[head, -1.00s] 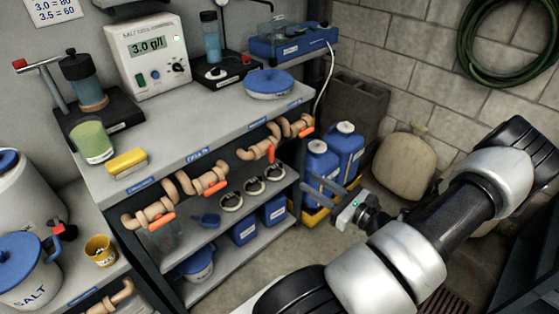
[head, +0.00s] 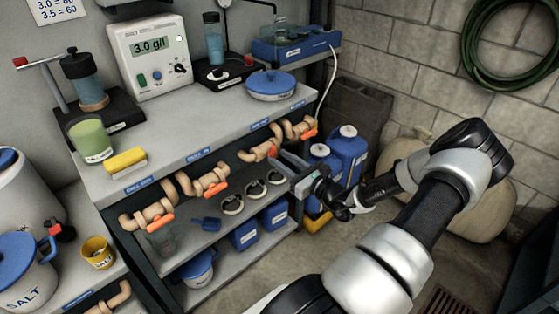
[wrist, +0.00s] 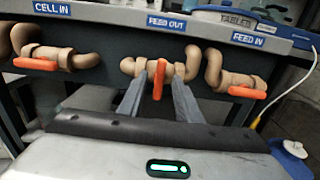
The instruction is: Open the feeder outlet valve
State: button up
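The feeder outlet valve is a tan pipe fitting with an orange lever handle (wrist: 159,78), under the blue FEED OUT label (wrist: 172,22) on the bench front. In the wrist view its lever stands upright in the picture, across the pipe run. In the head view the valve (head: 262,150) is second from the right in the row. My gripper (wrist: 157,92) is open, one grey finger on each side of the lever in the wrist view. No contact shows, and depth is hard to judge. In the head view my gripper (head: 284,163) is just right of and below this valve.
The CELL IN valve (wrist: 48,60) and FEED IN valve (wrist: 240,83) flank it, their orange levers lying along their pipes. Another valve (head: 150,215) is at far left. Below is a shelf with ring clamps (head: 254,187). Blue jugs (head: 350,150) stand at the right.

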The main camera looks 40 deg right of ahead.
jog(key=shift+w, duration=0.7)
grip_shut()
